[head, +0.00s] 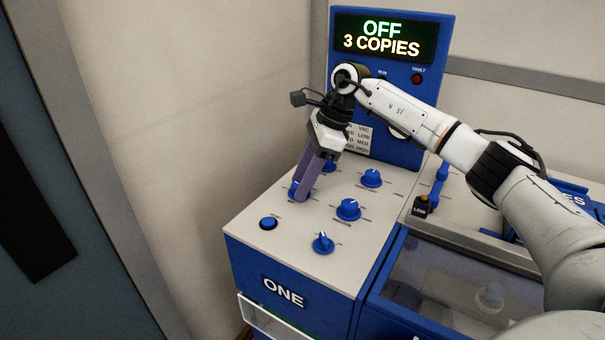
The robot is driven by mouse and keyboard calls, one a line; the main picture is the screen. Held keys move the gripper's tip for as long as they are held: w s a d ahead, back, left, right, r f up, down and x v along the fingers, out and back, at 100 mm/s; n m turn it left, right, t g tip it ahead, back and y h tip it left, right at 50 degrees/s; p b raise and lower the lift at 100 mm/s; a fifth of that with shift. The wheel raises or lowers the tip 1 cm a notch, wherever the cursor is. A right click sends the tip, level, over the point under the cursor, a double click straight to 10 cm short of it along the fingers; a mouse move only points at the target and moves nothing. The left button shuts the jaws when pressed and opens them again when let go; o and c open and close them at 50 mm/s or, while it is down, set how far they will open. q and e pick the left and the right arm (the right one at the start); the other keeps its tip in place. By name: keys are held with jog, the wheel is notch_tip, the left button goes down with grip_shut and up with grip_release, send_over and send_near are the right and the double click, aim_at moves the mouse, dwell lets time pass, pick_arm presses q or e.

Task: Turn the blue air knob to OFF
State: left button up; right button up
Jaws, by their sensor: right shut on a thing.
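My right gripper (300,192) reaches down from above onto the slanted panel (285,205) of the blue and white machine. Its purple fingers are shut on a blue knob (292,188) at the panel's left side and hide most of it. The knob's pointer and label cannot be read, so I cannot tell by its marking that it is the air knob. Other blue knobs stand on the panel: one right of the gripper (371,178), a larger one (348,209), one near the front (323,242), and one partly behind the fingers (330,165). My left gripper is not in view.
A display (385,37) reads "OFF" and "3 COPIES". A blue push button (268,222) is near the front left. A blue lever (441,172) and a "LOW" tag (421,209) stand to the right, beside a clear-covered bin (450,275). A wall is close on the left.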

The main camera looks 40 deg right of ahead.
jog(key=shift+w+r+n+g+p, duration=0.15)
jog(key=shift+n+g+p, duration=0.35)
jog(key=shift+n, duration=1.2)
jog(key=shift+d, duration=0.1)
jog(key=o, duration=0.7)
jog(key=shift+y, duration=0.3)
jog(key=shift+o, duration=0.2)
jog(key=w+v, duration=0.1)
jog(key=v, duration=0.9)
jog(key=shift+s+b, duration=0.35)
jog(key=shift+s, duration=0.05)
